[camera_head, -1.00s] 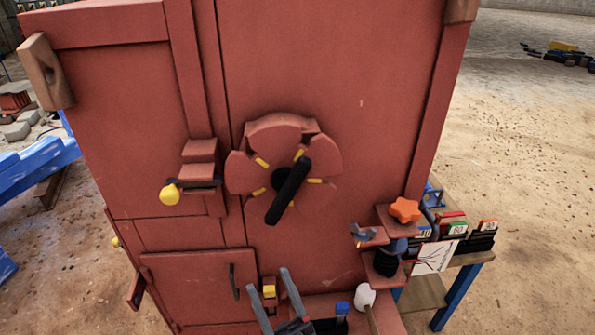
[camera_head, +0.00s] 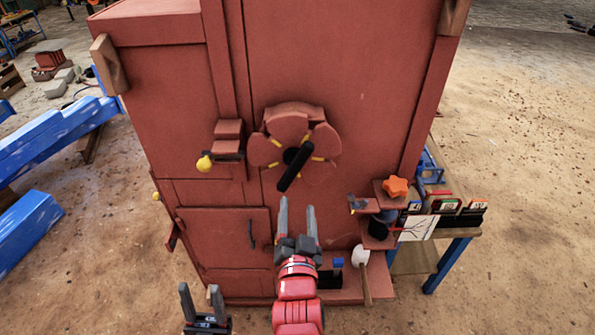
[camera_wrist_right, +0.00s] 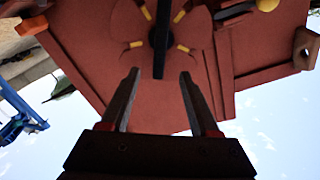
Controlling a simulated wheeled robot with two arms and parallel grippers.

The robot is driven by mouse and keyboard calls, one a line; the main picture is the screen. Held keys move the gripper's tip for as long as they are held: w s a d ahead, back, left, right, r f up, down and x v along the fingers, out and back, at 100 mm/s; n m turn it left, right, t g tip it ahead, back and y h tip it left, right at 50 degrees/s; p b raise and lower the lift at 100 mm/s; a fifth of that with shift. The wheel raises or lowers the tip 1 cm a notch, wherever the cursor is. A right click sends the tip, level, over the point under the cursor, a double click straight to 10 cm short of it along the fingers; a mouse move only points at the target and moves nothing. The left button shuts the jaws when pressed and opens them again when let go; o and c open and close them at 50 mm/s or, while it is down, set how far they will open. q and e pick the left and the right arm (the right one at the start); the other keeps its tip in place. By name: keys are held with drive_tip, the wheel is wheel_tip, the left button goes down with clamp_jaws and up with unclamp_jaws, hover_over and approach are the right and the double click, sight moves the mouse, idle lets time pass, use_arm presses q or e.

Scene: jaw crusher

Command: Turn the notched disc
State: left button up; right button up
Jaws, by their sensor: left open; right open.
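The notched disc (camera_head: 264,151) is red with yellow marks and sits on the front of the red machine. It also shows at the top of the right wrist view (camera_wrist_right: 197,42). A black bar handle (camera_head: 291,174) lies slanted across its middle and reaches past its lower edge. My right gripper (camera_head: 297,208) is open and empty, with its fingers pointing up just below the disc and handle in the head view. In its wrist view the open fingers (camera_wrist_right: 158,75) point towards the disc, apart from it. My left gripper (camera_head: 200,290) is open and empty at the bottom left.
A yellow knob on a block (camera_head: 204,163) is left of the disc. An orange star knob (camera_head: 396,187) and brackets are at the lower right, beside a blue-legged table (camera_head: 446,265). A white-headed mallet (camera_head: 361,256) stands below. Blue beams (camera_head: 50,140) lie at far left.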

drive_tip(key=b, duration=1.2)
approach(297, 169)
drive_tip(key=w, duration=0.4)
drive_tip(key=w+p, duration=0.1)
drive_tip(key=w, duration=0.3)
drive_tip(key=w+p, duration=0.1)
drive_tip(key=w, duration=0.1)
drive_tip(key=shift+r+p, duration=0.3)
drive_tip(key=shift+r, duration=0.05)
drive_tip(key=shift+w+f, duration=0.15)
drive_tip(key=shift+w, duration=0.2)
clamp_jaws()
drive_tip(key=shift+f, duration=0.1)
